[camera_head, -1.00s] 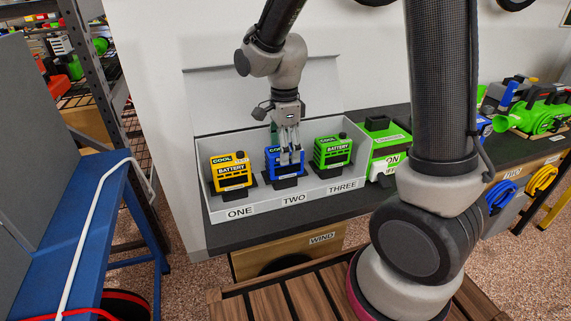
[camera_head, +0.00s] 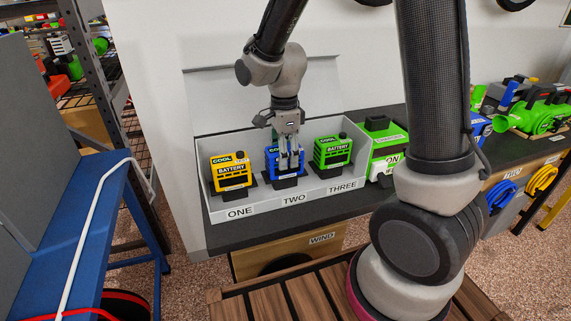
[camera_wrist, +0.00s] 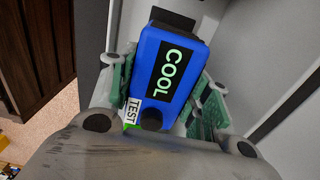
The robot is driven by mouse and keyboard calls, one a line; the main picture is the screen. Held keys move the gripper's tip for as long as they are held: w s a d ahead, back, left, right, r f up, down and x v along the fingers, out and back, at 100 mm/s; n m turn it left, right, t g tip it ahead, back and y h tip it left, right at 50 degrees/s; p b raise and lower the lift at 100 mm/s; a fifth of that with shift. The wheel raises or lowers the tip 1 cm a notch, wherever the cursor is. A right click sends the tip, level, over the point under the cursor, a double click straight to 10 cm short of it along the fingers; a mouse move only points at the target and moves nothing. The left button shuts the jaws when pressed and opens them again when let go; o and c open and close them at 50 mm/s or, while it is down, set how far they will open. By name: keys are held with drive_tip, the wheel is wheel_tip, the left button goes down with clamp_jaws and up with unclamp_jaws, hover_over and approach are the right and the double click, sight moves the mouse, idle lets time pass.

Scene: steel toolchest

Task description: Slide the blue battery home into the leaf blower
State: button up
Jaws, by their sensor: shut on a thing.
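The blue battery (camera_head: 272,163) stands in the tray's slot marked TWO, between a yellow battery and a green one. In the wrist view the blue battery (camera_wrist: 183,57) shows its top with a COOL label, a TEST tag and a black knob. My gripper (camera_head: 290,163) is over the blue battery from above, its fingers down along the battery. In the wrist view its green-padded fingers lie on both sides of the battery, shut on it. A green leaf blower (camera_head: 545,117) lies on the bench at the far right.
The yellow battery (camera_head: 231,172) stands left in slot ONE and the green battery (camera_head: 332,151) right in slot THREE, both close by. The grey tray (camera_head: 294,200) has a low front wall. A green charger-like box (camera_head: 385,150) stands right of it. A blue bench (camera_head: 80,240) is at left.

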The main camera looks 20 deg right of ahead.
drive_tip(key=shift+r, duration=0.65)
drive_tip(key=shift+r, duration=2.15)
